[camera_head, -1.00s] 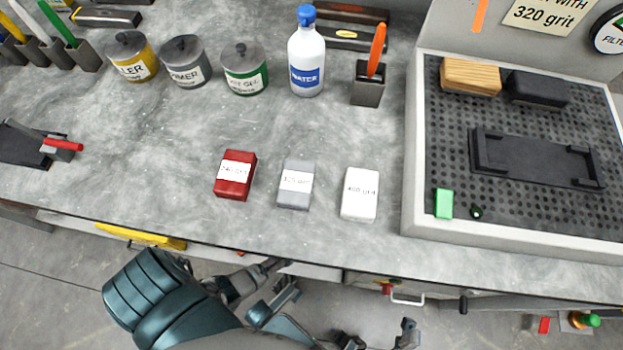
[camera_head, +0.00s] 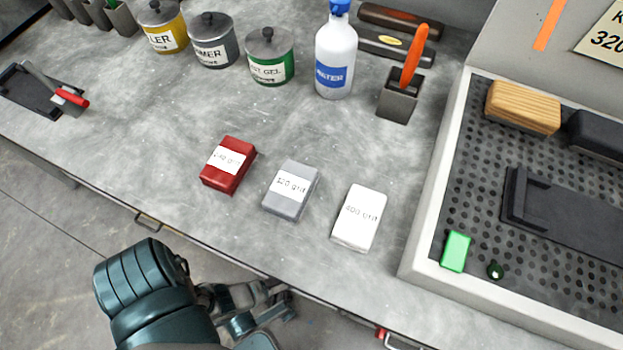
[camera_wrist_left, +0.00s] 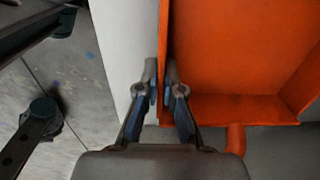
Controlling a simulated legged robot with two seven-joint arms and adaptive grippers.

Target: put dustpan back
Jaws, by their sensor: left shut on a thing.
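The orange dustpan (camera_wrist_left: 240,55) fills the upper right of the left wrist view. My left gripper (camera_wrist_left: 162,78) is shut on the thin upright edge at the dustpan's left side, with one finger on each side of it. A short orange stub shows at the pan's lower edge. The rest of the dustpan is outside the wrist view. In the head view an arm of mine comes up at the lower left, below the workbench's front edge, and the dustpan cannot be seen there.
The grey workbench (camera_head: 150,130) holds red (camera_head: 229,165), grey (camera_head: 291,189) and white (camera_head: 357,217) blocks near its front edge. Cans and a water bottle (camera_head: 335,60) stand behind. A perforated tray (camera_head: 418,235) is at right. A pale panel (camera_wrist_left: 118,60) lies left of the dustpan.

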